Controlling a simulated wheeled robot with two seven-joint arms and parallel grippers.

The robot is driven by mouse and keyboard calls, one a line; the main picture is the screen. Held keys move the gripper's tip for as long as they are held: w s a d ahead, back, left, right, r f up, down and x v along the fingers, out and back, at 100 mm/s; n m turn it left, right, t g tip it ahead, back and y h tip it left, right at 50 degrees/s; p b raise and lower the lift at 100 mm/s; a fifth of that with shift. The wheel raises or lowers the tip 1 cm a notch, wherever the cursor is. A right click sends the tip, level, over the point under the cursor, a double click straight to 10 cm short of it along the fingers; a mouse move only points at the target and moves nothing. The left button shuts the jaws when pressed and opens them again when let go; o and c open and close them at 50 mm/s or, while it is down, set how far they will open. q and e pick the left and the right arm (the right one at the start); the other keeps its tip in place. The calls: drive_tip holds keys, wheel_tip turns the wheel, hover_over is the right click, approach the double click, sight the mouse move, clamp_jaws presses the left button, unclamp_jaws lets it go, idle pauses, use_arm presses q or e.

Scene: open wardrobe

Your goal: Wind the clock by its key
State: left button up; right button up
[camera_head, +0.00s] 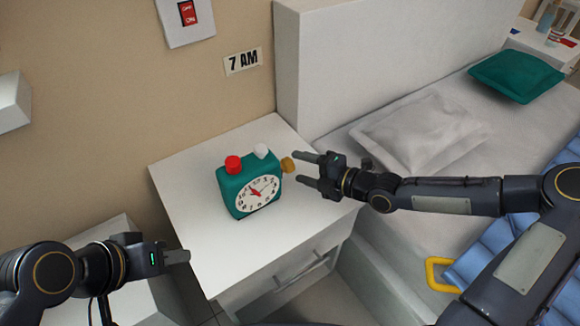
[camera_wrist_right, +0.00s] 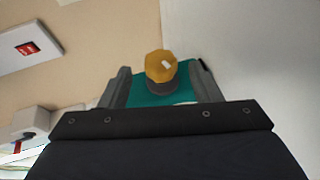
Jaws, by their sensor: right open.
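A teal clock (camera_head: 249,183) with a white dial stands upright on the white nightstand. It has a red knob (camera_head: 233,164) and a white knob (camera_head: 261,151) on top. Its yellow key (camera_head: 288,165) sticks out of the right side. My right gripper (camera_head: 297,169) is open, with its fingertips close to the key and pointing at it. In the right wrist view the key (camera_wrist_right: 160,66) lies between the two open fingers (camera_wrist_right: 160,88), with the teal clock side behind it. I cannot tell whether the fingers touch it. My left gripper (camera_head: 186,256) is left of the nightstand, away from the clock.
The white nightstand (camera_head: 190,180) has free room around the clock, and a drawer with a handle below. A bed with a white pillow (camera_head: 420,133) and a green pillow (camera_head: 515,75) is at the right. A "7 AM" sign (camera_head: 242,62) and a red switch (camera_head: 187,13) are on the wall.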

sight(290, 164)
drive_tip(key=shift+b+x, duration=0.45)
drive_tip(key=shift+x, duration=1.8)
drive_tip(key=shift+c, duration=0.4)
drive_tip(key=c, duration=0.9)
drive_tip(key=shift+r+h+p, duration=0.2)
drive_tip(key=shift+h+p, duration=0.2)
drive_tip(key=shift+p, duration=0.35)
drive_tip(key=m+g+h+p, duration=0.1)
drive_tip(key=g+h+p, duration=0.2)
drive_tip(key=p, duration=0.7)
drive_tip(key=shift+r+m+g+p, duration=0.1)
drive_tip(key=shift+m+g+p, duration=0.25)
drive_tip(key=shift+g, duration=0.25)
drive_tip(key=shift+f+g+h+p, duration=0.3)
drive_tip(key=shift+h+p, duration=0.2)
drive_tip(key=shift+p, duration=0.2)
